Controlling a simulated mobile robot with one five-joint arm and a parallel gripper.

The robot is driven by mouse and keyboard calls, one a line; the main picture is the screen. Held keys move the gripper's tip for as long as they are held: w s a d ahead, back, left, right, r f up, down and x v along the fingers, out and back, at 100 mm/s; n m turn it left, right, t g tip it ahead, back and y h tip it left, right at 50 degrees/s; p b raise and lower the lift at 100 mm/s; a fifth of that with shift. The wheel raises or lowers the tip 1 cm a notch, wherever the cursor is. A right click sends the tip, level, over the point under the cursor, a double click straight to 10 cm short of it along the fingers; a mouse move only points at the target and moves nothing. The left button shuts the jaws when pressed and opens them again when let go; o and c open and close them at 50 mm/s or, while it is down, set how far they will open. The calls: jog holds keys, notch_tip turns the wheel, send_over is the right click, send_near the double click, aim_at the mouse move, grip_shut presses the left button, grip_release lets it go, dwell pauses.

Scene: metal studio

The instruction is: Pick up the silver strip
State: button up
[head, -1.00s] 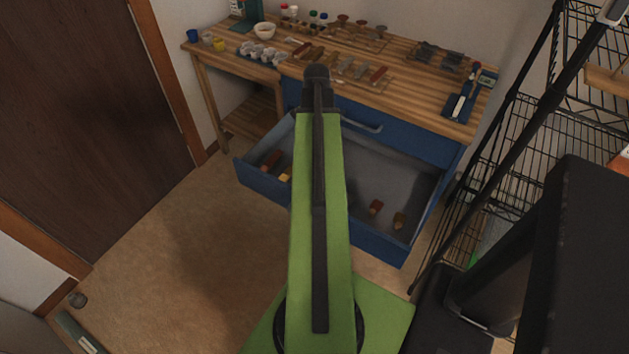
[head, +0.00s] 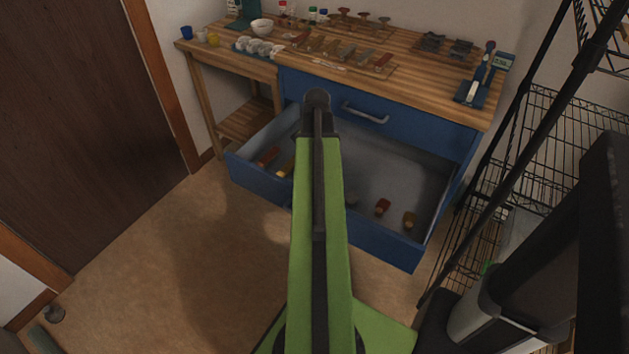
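Several small strips lie in a row on a wooden board (head: 335,67) on the workbench. Some look brown or reddish, and greyish ones lie toward the middle and right of the row. A greyish strip (head: 364,57) may be the silver strip, but the pieces are too small to tell for sure. My green arm reaches forward over the open drawer, with its dark far joint in front of the bench. My gripper is not visible; whether it is open or shut does not show.
An open blue drawer (head: 258,183) holds several small brown and yellow pieces. On the workbench (head: 425,83) stand a white bowl (head: 262,26), cups, bottles and a blue-handled brush. Wire shelving (head: 545,125) closes off the right.

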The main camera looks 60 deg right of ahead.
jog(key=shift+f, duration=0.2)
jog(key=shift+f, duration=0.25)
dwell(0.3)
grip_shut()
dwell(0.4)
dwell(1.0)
